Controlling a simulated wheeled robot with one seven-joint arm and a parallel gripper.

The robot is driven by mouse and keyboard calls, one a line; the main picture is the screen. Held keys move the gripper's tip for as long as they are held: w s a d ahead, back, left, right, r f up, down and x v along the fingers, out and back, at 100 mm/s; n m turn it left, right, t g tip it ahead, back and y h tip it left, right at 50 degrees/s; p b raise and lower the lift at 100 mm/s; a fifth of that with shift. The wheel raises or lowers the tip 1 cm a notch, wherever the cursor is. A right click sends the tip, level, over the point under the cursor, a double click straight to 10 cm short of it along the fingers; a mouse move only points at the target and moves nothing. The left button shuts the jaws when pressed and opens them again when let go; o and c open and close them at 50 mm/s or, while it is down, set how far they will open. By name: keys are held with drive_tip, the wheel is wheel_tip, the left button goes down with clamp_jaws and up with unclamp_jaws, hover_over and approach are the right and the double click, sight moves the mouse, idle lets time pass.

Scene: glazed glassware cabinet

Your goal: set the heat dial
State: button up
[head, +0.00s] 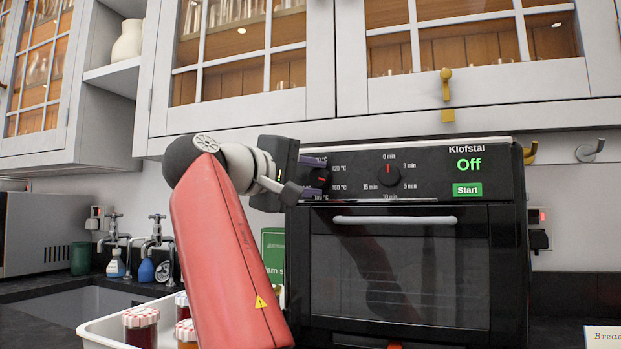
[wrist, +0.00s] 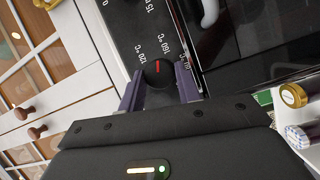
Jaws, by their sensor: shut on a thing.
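The heat dial (head: 323,180) is a black knob with a red mark at the left end of the oven's control panel. In the wrist view, the dial (wrist: 158,75) sits between the two purple-grey fingers of my gripper (wrist: 158,84), which is shut on it. Its red mark points roughly between the 120 °C and 160 °C labels. In the head view, my gripper (head: 316,178) comes from the left and partly hides the dial and its labels. The black oven (head: 400,262) shows a green "Off" and a Start button (head: 467,190). Its timer dial (head: 388,176) points up at 0 min.
Glazed cabinets (head: 250,45) hang above the oven. The oven door handle (head: 394,220) juts out below the panel. A white tray (head: 100,328) with lidded jars (head: 141,326) stands low at left, by the sink (head: 80,302). Wall hooks (head: 590,150) are at right.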

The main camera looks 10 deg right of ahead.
drive_tip(key=shift+f, duration=0.15)
drive_tip(key=o, duration=0.9)
drive_tip(key=shift+a, duration=0.1)
drive_tip(key=shift+o, duration=0.2)
drive_tip(key=v, duration=0.8)
